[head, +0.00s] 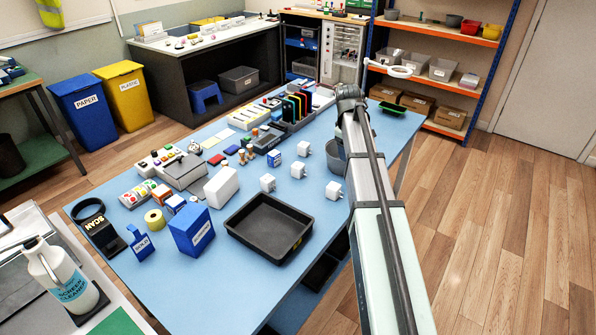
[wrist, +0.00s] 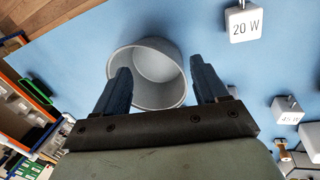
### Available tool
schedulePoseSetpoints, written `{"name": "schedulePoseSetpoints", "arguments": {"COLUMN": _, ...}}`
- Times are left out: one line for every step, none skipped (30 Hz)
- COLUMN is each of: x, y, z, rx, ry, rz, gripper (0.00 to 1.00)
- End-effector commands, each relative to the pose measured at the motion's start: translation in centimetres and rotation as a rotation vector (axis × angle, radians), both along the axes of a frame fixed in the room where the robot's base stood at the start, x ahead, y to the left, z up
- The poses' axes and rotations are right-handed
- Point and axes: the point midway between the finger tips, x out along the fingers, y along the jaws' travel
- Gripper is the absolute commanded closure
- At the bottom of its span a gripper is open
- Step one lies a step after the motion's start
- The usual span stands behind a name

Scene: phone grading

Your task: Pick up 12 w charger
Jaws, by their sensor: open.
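Several white cube-shaped chargers with metal prongs stand on the blue table in the head view: one at left (head: 268,183), one in the middle (head: 298,171), one at the back (head: 304,148) and one nearest my arm (head: 333,190). Their labels are too small to read there. In the wrist view, one charger (wrist: 242,25) reads "20 W". Another charger (wrist: 287,110) has a label I cannot read surely. I cannot tell which is the 12 W one. My gripper (wrist: 160,68) is open and empty, above a round grey pot (wrist: 160,90); in the head view my arm hides it.
A black tray (head: 240,236), a blue box (head: 191,238) and a white box (head: 221,187) stand left of the chargers. Phones in a rack (head: 297,105) stand at the back.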

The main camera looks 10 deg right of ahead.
Motion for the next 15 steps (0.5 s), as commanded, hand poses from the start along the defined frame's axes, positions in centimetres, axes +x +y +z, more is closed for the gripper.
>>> {"name": "schedulePoseSetpoints", "arguments": {"x": 2.0, "y": 2.8, "z": 0.5, "rx": 0.029, "ry": 0.025, "rz": 0.037, "gripper": 0.28}}
{"name": "schedulePoseSetpoints", "arguments": {"x": 2.5, "y": 4.4, "z": 0.7, "rx": 0.047, "ry": 0.042, "rz": 0.055, "gripper": 0.28}}
{"name": "schedulePoseSetpoints", "arguments": {"x": 3.2, "y": 6.4, "z": 1.0, "rx": 0.071, "ry": 0.064, "rz": 0.079, "gripper": 0.28}}
{"name": "schedulePoseSetpoints", "arguments": {"x": 3.6, "y": 7.8, "z": 1.2, "rx": 0.085, "ry": 0.08, "rz": 0.097, "gripper": 0.28}}
{"name": "schedulePoseSetpoints", "arguments": {"x": 3.9, "y": 9.1, "z": 1.4, "rx": 0.099, "ry": 0.094, "rz": 0.113, "gripper": 0.28}}
{"name": "schedulePoseSetpoints", "arguments": {"x": 4.3, "y": 10.7, "z": 1.7, "rx": 0.116, "ry": 0.113, "rz": 0.134, "gripper": 0.28}}
{"name": "schedulePoseSetpoints", "arguments": {"x": 4.5, "y": 11.8, "z": 1.8, "rx": 0.127, "ry": 0.124, "rz": 0.148, "gripper": 0.28}}
{"name": "schedulePoseSetpoints", "arguments": {"x": 4.7, "y": 12.7, "z": 2.0, "rx": 0.138, "ry": 0.136, "rz": 0.161, "gripper": 0.28}}
{"name": "schedulePoseSetpoints", "arguments": {"x": 4.9, "y": 13.9, "z": 2.2, "rx": 0.149, "ry": 0.148, "rz": 0.176, "gripper": 0.28}}
{"name": "schedulePoseSetpoints", "arguments": {"x": 5.0, "y": 14.6, "z": 2.3, "rx": 0.156, "ry": 0.157, "rz": 0.185, "gripper": 0.28}}
{"name": "schedulePoseSetpoints", "arguments": {"x": 5.0, "y": 15.1, "z": 2.4, "rx": 0.163, "ry": 0.165, "rz": 0.192, "gripper": 0.28}}
{"name": "schedulePoseSetpoints", "arguments": {"x": 5.1, "y": 15.7, "z": 2.6, "rx": 0.168, "ry": 0.172, "rz": 0.201, "gripper": 0.28}}
{"name": "schedulePoseSetpoints", "arguments": {"x": 5.1, "y": 16.1, "z": 2.6, "rx": 0.171, "ry": 0.176, "rz": 0.206, "gripper": 0.28}}
{"name": "schedulePoseSetpoints", "arguments": {"x": 5.1, "y": 16.4, "z": 2.5, "rx": 0.174, "ry": 0.179, "rz": 0.209, "gripper": 0.28}}
{"name": "schedulePoseSetpoints", "arguments": {"x": 5.1, "y": 16.6, "z": 2.4, "rx": 0.176, "ry": 0.183, "rz": 0.213, "gripper": 0.28}}
